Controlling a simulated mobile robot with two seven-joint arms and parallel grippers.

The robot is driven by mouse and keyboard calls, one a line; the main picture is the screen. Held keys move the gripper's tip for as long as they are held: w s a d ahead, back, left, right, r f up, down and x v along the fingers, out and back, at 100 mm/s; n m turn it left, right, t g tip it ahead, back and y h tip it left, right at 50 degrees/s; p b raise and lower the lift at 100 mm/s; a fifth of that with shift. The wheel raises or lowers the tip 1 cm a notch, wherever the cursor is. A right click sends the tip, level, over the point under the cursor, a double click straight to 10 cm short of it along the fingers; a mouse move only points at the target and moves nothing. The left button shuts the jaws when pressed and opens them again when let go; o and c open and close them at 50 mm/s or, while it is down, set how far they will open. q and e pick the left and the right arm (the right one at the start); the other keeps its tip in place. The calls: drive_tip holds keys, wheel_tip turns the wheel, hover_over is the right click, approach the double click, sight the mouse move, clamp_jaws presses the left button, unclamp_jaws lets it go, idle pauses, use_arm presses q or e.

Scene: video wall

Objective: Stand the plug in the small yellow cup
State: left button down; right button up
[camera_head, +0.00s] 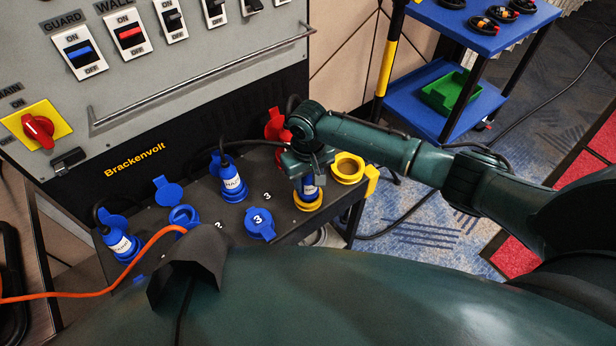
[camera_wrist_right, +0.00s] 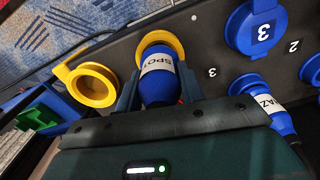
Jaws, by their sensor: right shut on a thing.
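The blue plug with a white SPOT label (camera_head: 312,183) stands roughly upright at the right end of the dark ledge. My right gripper (camera_head: 303,168) is shut on its body; in the right wrist view the plug (camera_wrist_right: 158,80) sits between the fingers. A yellow ring-shaped cup (camera_head: 308,203) is at the plug's lower end; it also shows in the right wrist view (camera_wrist_right: 174,43). I cannot tell how deep the plug sits in it. A second yellow cup (camera_head: 348,168), open and empty, is beside it at the ledge's edge. My left gripper is not in view.
Another blue plug (camera_head: 233,185) stands left on the ledge, near a blue lidded socket (camera_head: 260,222). A red socket cover (camera_head: 277,125) is behind my right gripper. The switch panel (camera_head: 190,65) rises behind. A blue cart (camera_head: 425,103) stands on the right.

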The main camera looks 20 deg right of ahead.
drive_tip(key=shift+f, duration=0.5)
drive_tip(key=o, duration=1.6)
drive_tip(key=shift+c, duration=0.2)
